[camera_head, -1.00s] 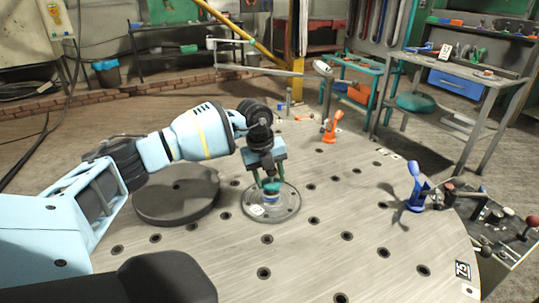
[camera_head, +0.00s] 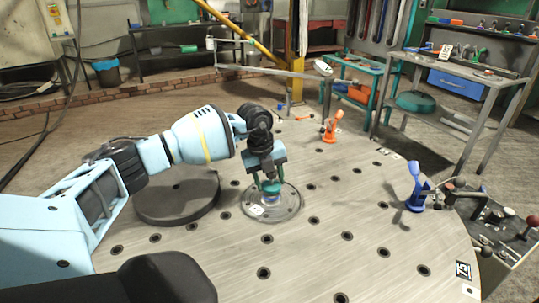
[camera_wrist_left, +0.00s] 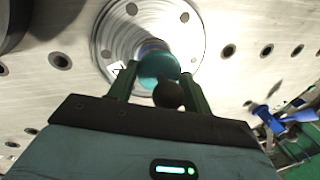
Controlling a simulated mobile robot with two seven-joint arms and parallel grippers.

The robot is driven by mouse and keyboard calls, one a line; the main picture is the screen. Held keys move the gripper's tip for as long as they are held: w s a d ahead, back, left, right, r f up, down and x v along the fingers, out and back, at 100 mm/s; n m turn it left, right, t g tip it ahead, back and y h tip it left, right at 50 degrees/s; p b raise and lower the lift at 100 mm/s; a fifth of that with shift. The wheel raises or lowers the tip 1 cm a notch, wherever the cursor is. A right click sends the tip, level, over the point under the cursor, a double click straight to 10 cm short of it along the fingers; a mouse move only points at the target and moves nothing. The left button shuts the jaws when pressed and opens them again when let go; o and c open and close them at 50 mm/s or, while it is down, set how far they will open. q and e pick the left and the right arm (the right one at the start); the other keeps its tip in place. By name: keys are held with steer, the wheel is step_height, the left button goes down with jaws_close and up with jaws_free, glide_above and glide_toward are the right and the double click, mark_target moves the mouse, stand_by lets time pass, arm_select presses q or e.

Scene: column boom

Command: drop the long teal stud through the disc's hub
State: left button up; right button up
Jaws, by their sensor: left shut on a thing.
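A round grey metal disc (camera_head: 287,208) lies flat on the big table, and its raised hub (camera_head: 270,199) shows bluish under my gripper. My left gripper (camera_head: 271,187) points down over the hub. It is shut on the teal stud (camera_wrist_left: 160,68), whose rounded top shows between the fingers in the left wrist view. The disc (camera_wrist_left: 112,38) lies behind it there. The stud's lower part and the hub's opening are hidden, so I cannot tell how far the stud is in. My right gripper is not in view.
The round steel table (camera_head: 350,235) is full of small holes. A dark round plate (camera_head: 178,205) stands left of the disc. An orange clamp (camera_head: 332,128) and a blue clamp (camera_head: 416,188) stand at the far and right edges.

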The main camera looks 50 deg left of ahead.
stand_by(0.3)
arm_select(q)
steer(key=shift+p, duration=0.35)
stand_by(0.9)
steer(key=shift+f, duration=0.1)
stand_by(0.4)
stand_by(1.0)
steer(key=shift+f, duration=0.15)
stand_by(0.5)
steer(key=shift+s+f, duration=0.1)
steer(key=shift+f, duration=0.35)
